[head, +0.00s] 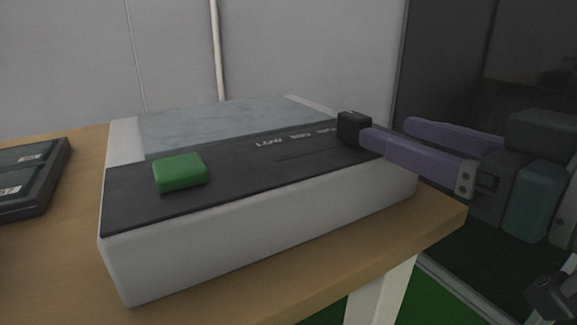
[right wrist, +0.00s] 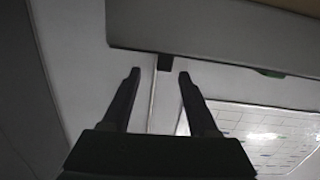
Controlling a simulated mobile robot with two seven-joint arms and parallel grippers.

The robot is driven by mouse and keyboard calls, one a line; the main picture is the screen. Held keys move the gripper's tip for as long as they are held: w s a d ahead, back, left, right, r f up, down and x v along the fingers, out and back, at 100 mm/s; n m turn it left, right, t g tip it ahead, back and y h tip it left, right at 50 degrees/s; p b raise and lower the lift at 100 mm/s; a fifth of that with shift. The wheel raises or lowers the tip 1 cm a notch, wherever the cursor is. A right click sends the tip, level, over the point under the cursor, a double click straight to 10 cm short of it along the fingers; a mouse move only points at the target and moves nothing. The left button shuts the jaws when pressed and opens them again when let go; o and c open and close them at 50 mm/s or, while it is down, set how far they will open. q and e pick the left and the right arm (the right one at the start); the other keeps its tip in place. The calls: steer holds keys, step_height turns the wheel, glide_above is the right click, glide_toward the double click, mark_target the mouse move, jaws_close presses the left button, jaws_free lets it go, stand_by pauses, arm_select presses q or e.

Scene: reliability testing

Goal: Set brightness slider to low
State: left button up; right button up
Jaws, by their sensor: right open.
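The light grey device (head: 260,235) with a dark top panel stands on the wooden table. Its black slider knob (head: 353,127) is at the right end of a slot (head: 305,152). "LOW" is printed toward the left of the label row; the rightmost label is partly hidden. My right gripper (head: 386,129) is open at the device's right side, the near purple finger's tip beside the knob. In the right wrist view, the knob (right wrist: 165,62) shows between and just beyond the fingertips (right wrist: 159,75); contact cannot be told. My left gripper is not in view.
A green button (head: 180,173) sits on the panel's left part and also shows in the right wrist view (right wrist: 270,73). A dark device (head: 30,180) lies at the table's left. The table's right edge is close to the device; a dark glass panel (head: 450,60) stands behind.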

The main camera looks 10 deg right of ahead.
mark_target(334, 133)
steer(key=shift+a+f+t+b, duration=0.15)
steer(key=shift+f+t+b, duration=0.15)
steer(key=shift+f+b, duration=0.15)
steer(key=shift+a+r+y, duration=0.15)
steer(key=shift+r+y, duration=0.1)
steer(key=shift+y, duration=0.05)
steer(key=b+x, duration=0.2)
steer(key=x, duration=0.7)
steer(key=shift+w+a+b, duration=0.15)
steer(key=shift+w+b, duration=0.2)
steer(key=shift+b, duration=0.05)
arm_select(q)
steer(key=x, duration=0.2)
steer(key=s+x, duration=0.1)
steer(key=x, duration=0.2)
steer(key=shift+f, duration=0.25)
arm_select(e)
steer(key=c, duration=0.8)
jaws_close()
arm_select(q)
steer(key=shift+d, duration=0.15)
